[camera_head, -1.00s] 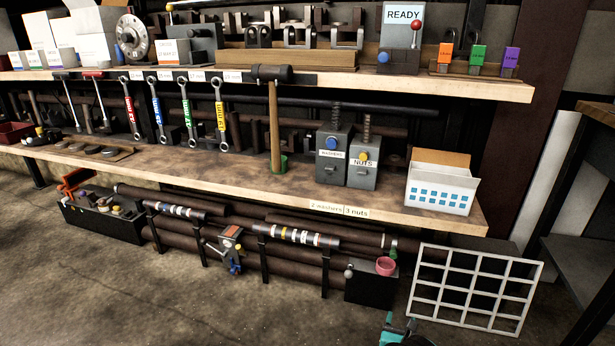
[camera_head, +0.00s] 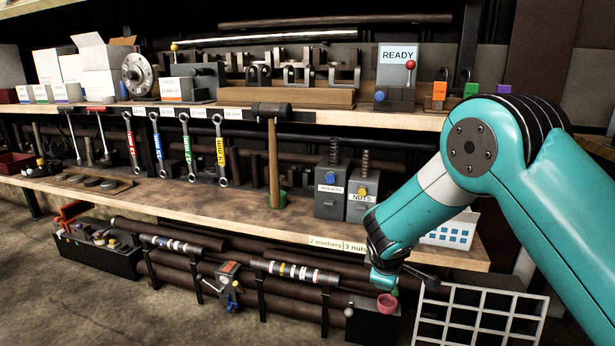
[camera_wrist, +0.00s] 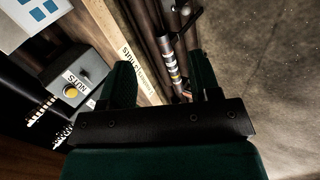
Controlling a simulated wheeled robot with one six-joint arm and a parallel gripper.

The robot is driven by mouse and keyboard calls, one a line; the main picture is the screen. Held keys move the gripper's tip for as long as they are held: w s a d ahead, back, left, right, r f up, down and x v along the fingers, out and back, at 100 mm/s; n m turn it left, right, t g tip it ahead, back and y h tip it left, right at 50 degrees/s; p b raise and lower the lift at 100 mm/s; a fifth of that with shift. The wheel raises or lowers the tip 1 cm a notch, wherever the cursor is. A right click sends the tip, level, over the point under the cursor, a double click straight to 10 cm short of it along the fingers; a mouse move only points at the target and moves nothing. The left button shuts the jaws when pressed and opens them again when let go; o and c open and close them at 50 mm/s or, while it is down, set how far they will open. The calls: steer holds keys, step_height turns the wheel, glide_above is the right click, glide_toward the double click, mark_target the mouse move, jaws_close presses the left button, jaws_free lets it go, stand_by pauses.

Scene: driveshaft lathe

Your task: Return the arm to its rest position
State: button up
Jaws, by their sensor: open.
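My teal arm (camera_head: 470,165) reaches in from the right in the head view, its elbow raised in front of the right end of the shelves. Its wrist hangs down near the front edge of the lower shelf. My gripper (camera_wrist: 160,78) shows in the wrist view with its two dark green fingers apart and nothing visible between them. Past the fingers lie the shelf edge with its label strip (camera_wrist: 138,65) and a banded dark shaft (camera_wrist: 170,60). In the head view the arm hides part of the white box with blue squares (camera_head: 448,236).
The lower shelf (camera_head: 215,210) holds a hammer (camera_head: 272,160), a washers box (camera_head: 332,190) and a nuts box (camera_head: 361,203). A pink cup (camera_head: 387,303) on a black block and a white grid rack (camera_head: 480,318) are low on the right. Open floor (camera_head: 90,310) lies at lower left.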

steer(key=s+a+r+m+g+y, duration=0.1)
steer(key=s+r+m+g+y, duration=0.1)
steer(key=s+r, duration=0.8)
steer(key=s+a+r+m+g+y, duration=0.2)
steer(key=s+r+g+y, duration=0.15)
steer(key=s, duration=1.15)
steer(key=s+a+r+m+g+y, duration=0.1)
steer(key=s+r+m, duration=0.1)
steer(key=s+r, duration=0.8)
steer(key=s+r+p, duration=0.3)
steer(key=r+p, duration=2.5)
steer(key=p, duration=0.3)
steer(key=shift+r, duration=0.3)
